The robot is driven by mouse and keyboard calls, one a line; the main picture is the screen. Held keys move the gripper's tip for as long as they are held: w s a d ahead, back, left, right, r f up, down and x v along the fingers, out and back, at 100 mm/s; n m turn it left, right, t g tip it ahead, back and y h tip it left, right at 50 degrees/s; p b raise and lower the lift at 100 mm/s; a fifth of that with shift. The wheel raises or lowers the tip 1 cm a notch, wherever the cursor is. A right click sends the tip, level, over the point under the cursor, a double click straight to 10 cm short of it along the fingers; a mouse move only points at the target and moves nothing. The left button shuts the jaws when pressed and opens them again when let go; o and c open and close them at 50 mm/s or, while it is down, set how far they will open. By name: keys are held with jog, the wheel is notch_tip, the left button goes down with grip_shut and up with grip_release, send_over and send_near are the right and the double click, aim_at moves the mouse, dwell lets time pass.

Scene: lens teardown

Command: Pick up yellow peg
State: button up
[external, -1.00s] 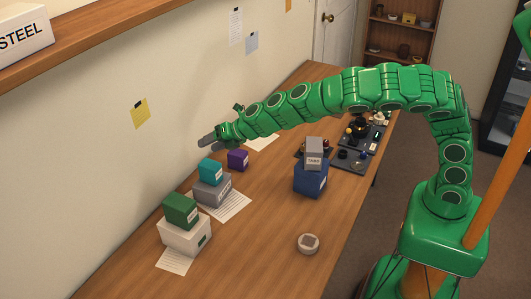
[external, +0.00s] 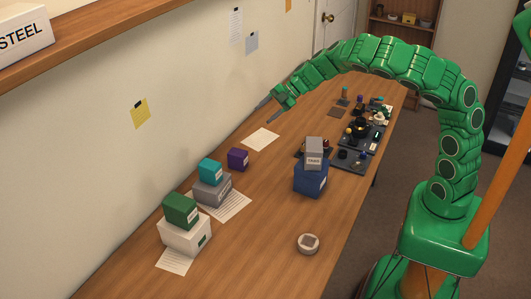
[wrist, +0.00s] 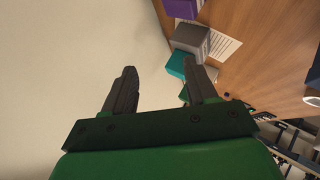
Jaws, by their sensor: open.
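A small yellow spot (external: 349,131) shows on the dark trays at the far right of the table in the external view. It may be the yellow peg, but it is too small to tell. My gripper (external: 263,113) is open and empty, up near the wall at the table's far left edge, well to the left of that spot. No yellow peg shows in the wrist view.
Dark trays (external: 353,158) with several small parts lie at the far right. A grey box sits on a blue box (external: 311,179) in front of them. Stacked boxes (external: 185,236) stand at the left. The table's middle is mostly clear, with a round white piece (external: 308,244) at front.

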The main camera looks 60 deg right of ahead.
jog(key=s+d+r+m+y, duration=0.3)
jog(key=s+d+m, duration=0.4)
jog(key=s+d, duration=0.55)
jog(key=shift+m+g, duration=0.3)
jog(key=shift+s+d+f, duration=0.1)
jog(key=shift+d+f, duration=0.05)
jog(key=shift+f, duration=4.55)
jog(key=shift+d+f, duration=0.15)
jog(key=shift+f, duration=4.55)
jog(key=a+f, duration=0.1)
jog(key=w+f, duration=0.1)
jog(key=shift+a+f, duration=0.35)
jog(key=shift+f, duration=0.05)
jog(key=shift+w+a+f, duration=0.2)
jog(key=shift+a, duration=0.1)
jog(key=c, duration=1.1)
jog(key=shift+o, duration=0.2)
